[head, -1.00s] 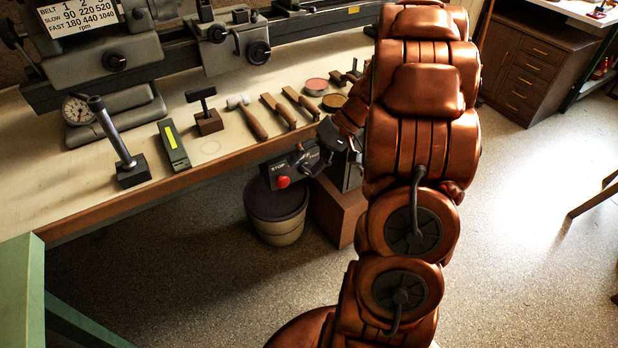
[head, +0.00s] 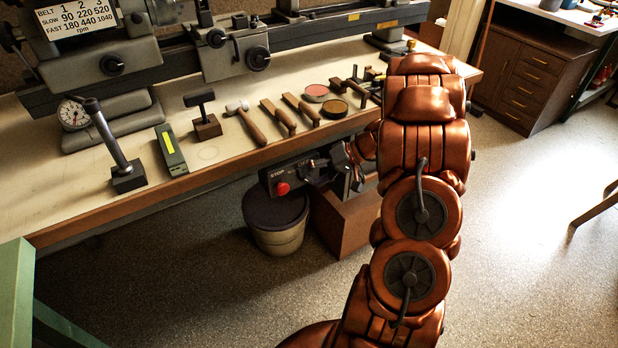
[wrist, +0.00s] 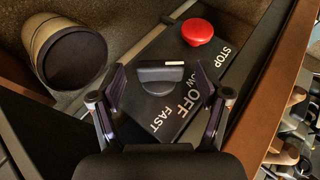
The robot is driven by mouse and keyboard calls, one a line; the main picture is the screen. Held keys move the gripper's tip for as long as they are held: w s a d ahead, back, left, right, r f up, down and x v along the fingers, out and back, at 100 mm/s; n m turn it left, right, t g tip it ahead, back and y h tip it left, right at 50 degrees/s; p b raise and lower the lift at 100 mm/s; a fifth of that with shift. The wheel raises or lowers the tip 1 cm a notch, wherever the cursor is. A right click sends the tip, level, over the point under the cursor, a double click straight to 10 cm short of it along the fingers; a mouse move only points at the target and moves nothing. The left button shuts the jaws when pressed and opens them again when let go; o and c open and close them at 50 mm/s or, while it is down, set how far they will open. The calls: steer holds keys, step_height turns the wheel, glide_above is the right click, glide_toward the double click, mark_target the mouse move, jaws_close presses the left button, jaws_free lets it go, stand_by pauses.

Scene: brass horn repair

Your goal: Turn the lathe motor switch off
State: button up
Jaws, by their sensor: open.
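The switch box (head: 272,179) is mounted under the front edge of the bench. In the wrist view its dark panel (wrist: 222,82) carries a black rotary knob (wrist: 160,80) with a white mark on its upper side. The words OFF, FAST and a partly covered SLOW are printed near the knob. A red STOP button (wrist: 197,32) sits beyond it, and it also shows in the head view (head: 283,188). My gripper (wrist: 162,86) is open, with one finger on each side of the knob and visible gaps. In the head view my gripper (head: 325,170) partly hides the panel.
The lathe (head: 235,50) stands on the bench (head: 75,200), with a hammer (head: 247,124), files and tins along its front. A lidded bin (head: 277,228) and a brown block (head: 338,222) stand below the switch box.

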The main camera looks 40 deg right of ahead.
steer(key=shift+x, duration=0.85)
steer(key=c, duration=1.2)
